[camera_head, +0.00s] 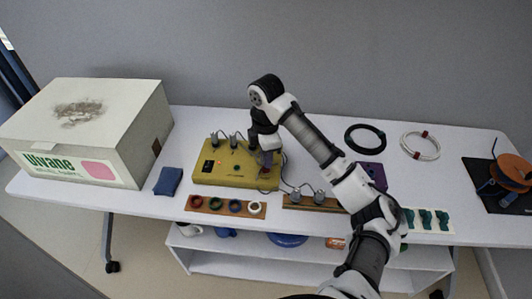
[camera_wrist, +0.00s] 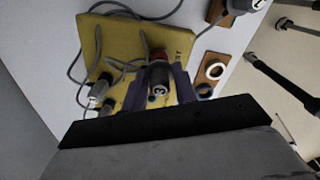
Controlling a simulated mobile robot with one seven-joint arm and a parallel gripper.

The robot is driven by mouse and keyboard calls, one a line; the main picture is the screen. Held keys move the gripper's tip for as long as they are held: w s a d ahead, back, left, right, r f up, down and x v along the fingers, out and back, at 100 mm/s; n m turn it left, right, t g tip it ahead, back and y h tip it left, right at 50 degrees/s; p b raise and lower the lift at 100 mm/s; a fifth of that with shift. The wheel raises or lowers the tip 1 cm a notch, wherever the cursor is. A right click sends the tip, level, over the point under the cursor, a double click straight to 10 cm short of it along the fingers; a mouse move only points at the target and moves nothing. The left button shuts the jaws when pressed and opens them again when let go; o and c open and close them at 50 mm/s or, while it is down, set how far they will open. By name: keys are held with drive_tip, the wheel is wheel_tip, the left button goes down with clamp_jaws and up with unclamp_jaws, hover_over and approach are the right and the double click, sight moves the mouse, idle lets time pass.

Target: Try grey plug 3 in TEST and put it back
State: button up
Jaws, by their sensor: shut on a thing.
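The yellow test box (camera_head: 209,176) stands on the table and also fills the upper middle of the wrist view (camera_wrist: 120,38). My gripper (camera_head: 264,164) is over the box's right part, pointing down. In the wrist view my gripper (camera_wrist: 159,86) is shut on a grey plug (camera_wrist: 158,74) between its dark fingers. A red part shows just beyond the plug, at the box. I cannot tell whether the plug is seated in a socket. Two other grey plugs (camera_head: 221,142) with cables stand at the box's back. Plug numbers and the TEST label are not readable.
A wooden strip (camera_head: 285,203) right of the box carries two grey plugs (camera_head: 307,196). A board of coloured rings (camera_head: 222,207) lies in front of the box. A blue cloth (camera_head: 168,181) and a large carton (camera_head: 140,125) are left. Loose cables lie around the box.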

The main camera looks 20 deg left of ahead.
drive_tip(key=shift+f+b, duration=0.55)
drive_tip(key=shift+f, duration=0.4)
idle(0.4)
drive_tip(key=o, duration=1.1)
drive_tip(key=shift+c, duration=0.2)
drive_tip(key=shift+r, duration=0.1)
drive_tip(key=shift+r+p, duration=3.75)
drive_tip(key=shift+p, duration=0.15)
